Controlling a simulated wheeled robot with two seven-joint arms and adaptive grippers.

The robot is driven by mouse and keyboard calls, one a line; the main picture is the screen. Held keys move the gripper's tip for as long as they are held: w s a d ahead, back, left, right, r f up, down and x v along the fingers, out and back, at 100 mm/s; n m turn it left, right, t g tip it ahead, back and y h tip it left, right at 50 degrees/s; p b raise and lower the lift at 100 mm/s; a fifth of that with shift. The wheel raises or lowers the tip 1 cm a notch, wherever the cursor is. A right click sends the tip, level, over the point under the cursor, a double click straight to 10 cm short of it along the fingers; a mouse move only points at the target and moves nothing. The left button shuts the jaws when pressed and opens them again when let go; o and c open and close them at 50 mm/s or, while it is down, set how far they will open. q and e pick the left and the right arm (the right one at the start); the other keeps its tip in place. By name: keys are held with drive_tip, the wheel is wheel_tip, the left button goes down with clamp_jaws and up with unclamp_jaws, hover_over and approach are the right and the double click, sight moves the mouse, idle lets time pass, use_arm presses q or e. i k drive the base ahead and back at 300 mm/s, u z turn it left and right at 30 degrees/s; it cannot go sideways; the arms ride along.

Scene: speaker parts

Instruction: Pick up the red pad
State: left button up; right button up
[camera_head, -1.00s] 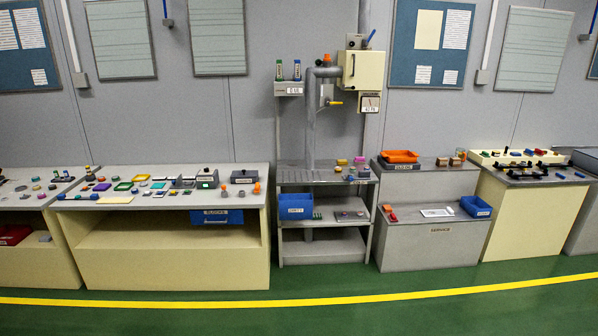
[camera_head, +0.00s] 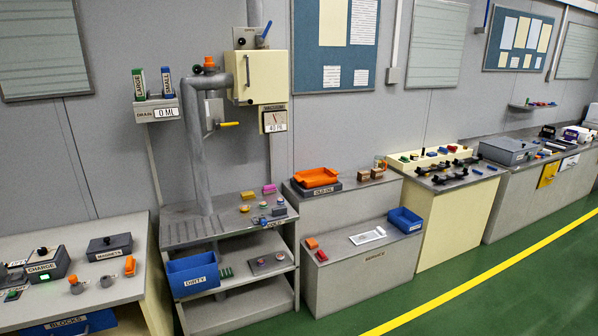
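I cannot tell for sure which thing is the red pad. A small orange-red block (camera_head: 312,243) and a small red piece (camera_head: 321,256) lie close together on the left of the low grey service bench (camera_head: 345,285). A flat pink piece (camera_head: 269,188) lies at the back of the metal shelf unit's top (camera_head: 225,222), near small yellow pieces (camera_head: 246,203). Neither of my grippers shows in the head view.
A blue DIRTY bin (camera_head: 193,274) sits on the shelf unit. A blue tray (camera_head: 405,220) and a white sheet (camera_head: 367,237) lie on the service bench. Green floor (camera_head: 505,270) in front is clear.

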sight(320, 255)
drive_tip(key=z, duration=0.15)
drive_tip(key=i, duration=0.9)
drive_tip(key=z, duration=0.15)
